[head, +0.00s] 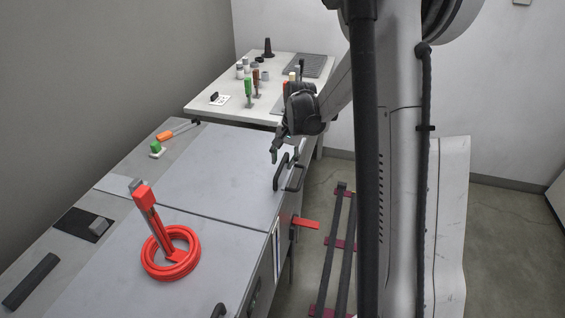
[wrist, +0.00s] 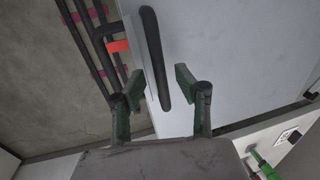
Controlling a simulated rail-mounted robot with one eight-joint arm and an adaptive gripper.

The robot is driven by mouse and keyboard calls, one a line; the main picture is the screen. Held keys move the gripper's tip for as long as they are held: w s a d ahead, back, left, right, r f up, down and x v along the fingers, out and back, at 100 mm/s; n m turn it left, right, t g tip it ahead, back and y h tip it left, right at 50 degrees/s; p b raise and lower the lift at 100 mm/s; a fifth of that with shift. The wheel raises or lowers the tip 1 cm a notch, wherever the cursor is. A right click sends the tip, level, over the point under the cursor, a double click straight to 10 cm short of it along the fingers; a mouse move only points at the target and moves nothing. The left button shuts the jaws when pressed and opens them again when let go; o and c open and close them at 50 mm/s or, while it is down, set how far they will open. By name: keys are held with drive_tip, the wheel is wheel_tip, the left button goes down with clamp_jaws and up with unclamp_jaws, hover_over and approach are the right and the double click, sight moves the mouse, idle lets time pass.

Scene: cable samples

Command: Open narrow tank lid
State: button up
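A flat grey tank lid (head: 205,165) lies shut and level in the head view, with a dark bar handle (head: 281,172) near its right edge. I cannot tell for sure that it is the narrow one. My gripper (head: 276,152) is just above the far end of this handle. In the wrist view my gripper (wrist: 161,88) is open and empty. The pale lid surface (wrist: 230,60) fills the right of that view.
A second grey lid (head: 105,270) in front carries a red cable coil (head: 150,270) and red tool. A white table (head: 205,108) with tools stands behind. A red lever (head: 305,223) juts from the tank's side. A dark rail (head: 330,250) runs along the floor.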

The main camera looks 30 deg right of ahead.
drive_tip(key=shift+a+f, duration=0.1)
drive_tip(key=shift+f, duration=0.4)
clamp_jaws()
